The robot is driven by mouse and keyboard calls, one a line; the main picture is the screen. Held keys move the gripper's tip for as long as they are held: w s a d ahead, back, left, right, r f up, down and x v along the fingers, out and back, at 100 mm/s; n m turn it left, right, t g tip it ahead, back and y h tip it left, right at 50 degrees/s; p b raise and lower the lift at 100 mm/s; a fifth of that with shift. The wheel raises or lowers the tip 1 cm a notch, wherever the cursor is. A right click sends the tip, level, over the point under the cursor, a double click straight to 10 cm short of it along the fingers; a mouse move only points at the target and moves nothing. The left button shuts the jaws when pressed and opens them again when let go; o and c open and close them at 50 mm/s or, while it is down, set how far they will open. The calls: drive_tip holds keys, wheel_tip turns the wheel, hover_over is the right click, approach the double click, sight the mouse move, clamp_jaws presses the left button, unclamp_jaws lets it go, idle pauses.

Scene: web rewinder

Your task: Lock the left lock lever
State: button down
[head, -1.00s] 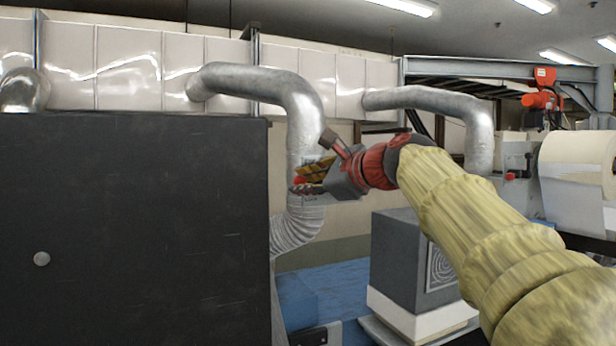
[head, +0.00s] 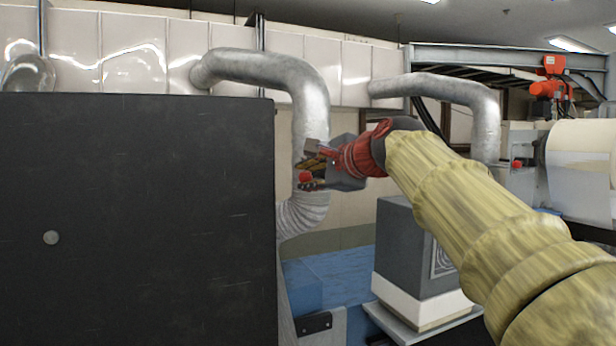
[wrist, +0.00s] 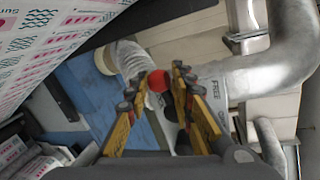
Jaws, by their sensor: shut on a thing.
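The left lock lever shows as a red ball knob (head: 305,177) at the left end of my gripper in the head view. In the wrist view the red knob (wrist: 158,82) sits between the yellow and black fingers. My gripper (head: 312,171) is shut on this knob, with its fingers to either side; its fingertips also show in the wrist view (wrist: 161,71). The lever's rod and pivot are hidden behind the fingers and the dark panel, so I cannot tell its angle.
A large dark panel (head: 135,220) fills the left, its right edge close to the gripper. A silver duct (head: 310,100) hangs behind the gripper. A grey and white cabinet (head: 405,245) stands below the arm. Printed web material (wrist: 50,35) is at the wrist view's upper left.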

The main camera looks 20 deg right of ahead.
drive_tip(key=shift+w+d+f, duration=0.1)
drive_tip(key=shift+w+f, duration=0.1)
drive_tip(key=shift+f, duration=0.45)
drive_tip(key=c, duration=1.8)
unclamp_jaws()
drive_tip(key=shift+s+r, duration=0.1)
drive_tip(key=shift+s, duration=0.05)
drive_tip(key=shift+o, duration=1.2)
drive_tip(key=shift+r, duration=0.1)
drive_tip(key=shift+d+r, duration=0.1)
drive_tip(key=shift+r, duration=0.05)
drive_tip(key=shift+s+r, duration=0.3)
drive_tip(key=shift+s, duration=0.25)
drive_tip(key=v, duration=1)
drive_tip(key=shift+s, duration=0.35)
